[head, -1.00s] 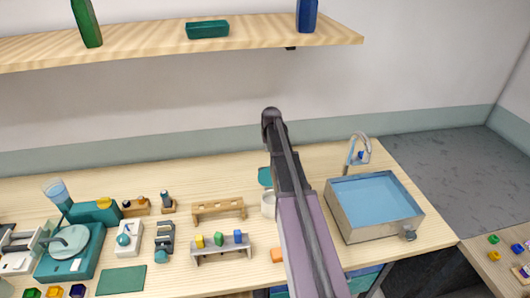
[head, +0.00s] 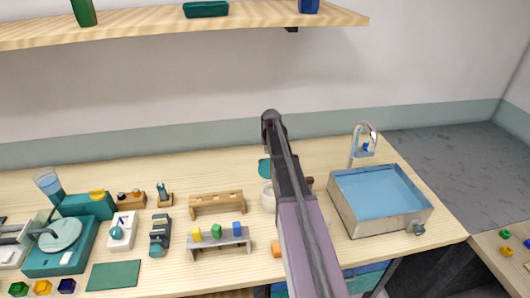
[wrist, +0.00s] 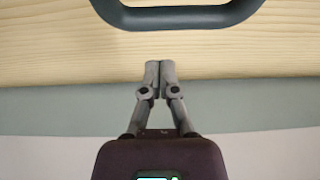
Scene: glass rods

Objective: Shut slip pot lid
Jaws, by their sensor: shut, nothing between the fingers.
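The slip pot appears to be the small cream pot (head: 266,196) on the bench in the head view, just left of my arm, which hides its right side. A teal lid (head: 264,168) shows above and behind it, seemingly raised off the pot's mouth. In the wrist view my gripper (wrist: 160,65) is shut and empty, its fingertips together over bare wood. In the head view my arm hides the gripper, so its distance from the lid cannot be told.
A dark curved bar (wrist: 180,18) crosses the top of the wrist view; I cannot tell what it belongs to. A sink (head: 380,203) with a tap stands right of my arm. Wooden rack (head: 216,203), grey rack (head: 220,245) and orange block (head: 276,249) lie left.

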